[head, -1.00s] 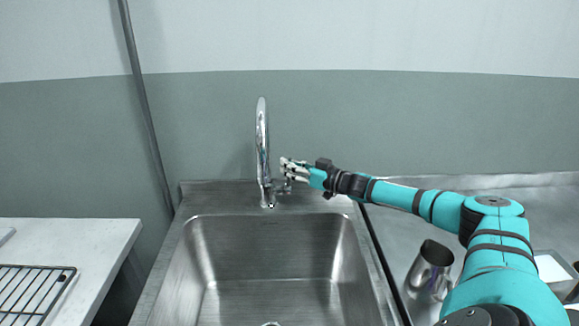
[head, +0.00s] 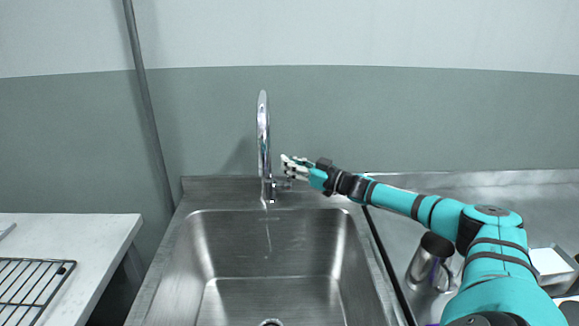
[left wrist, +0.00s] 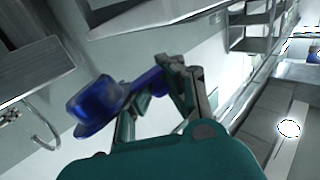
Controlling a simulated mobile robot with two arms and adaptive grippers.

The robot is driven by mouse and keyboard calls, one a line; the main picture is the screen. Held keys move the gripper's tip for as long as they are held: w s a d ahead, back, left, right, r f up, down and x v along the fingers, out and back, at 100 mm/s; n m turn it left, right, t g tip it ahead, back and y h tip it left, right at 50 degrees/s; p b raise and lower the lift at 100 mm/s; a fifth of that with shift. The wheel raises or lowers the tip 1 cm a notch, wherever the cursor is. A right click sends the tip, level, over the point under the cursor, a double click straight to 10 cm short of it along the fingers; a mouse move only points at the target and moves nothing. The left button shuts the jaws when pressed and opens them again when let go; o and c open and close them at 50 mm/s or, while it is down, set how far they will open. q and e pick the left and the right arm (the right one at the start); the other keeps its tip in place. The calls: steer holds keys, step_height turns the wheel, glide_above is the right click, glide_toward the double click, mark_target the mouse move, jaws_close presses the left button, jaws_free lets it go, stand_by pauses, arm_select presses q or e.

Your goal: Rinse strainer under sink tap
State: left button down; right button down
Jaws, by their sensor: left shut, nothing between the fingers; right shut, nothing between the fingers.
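The chrome tap (head: 263,140) stands at the back of the steel sink (head: 205,255). A thin pale streak, like water, hangs below the tap in the basin. My right gripper (head: 285,170) is shut at the tap's right side, by its small lever (head: 283,184); contact is unclear. In the left wrist view a blue strainer-like piece (left wrist: 95,104) with a handle lies across the fingertips of my left gripper (left wrist: 155,100). That gripper is shut, and I cannot tell how the piece is held. The left gripper is outside the head view.
A metal mug (head: 430,262) stands on the steel counter right of the sink, near my right arm. A white table (head: 95,235) with a black wire rack (head: 35,285) is at the left. A white-topped box (head: 550,262) sits at the far right.

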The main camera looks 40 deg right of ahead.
steer(key=c, duration=1.4)
jaws_free()
steer(key=shift+d, duration=0.15)
steer(key=shift+s, duration=0.1)
steer(key=v, duration=1.2)
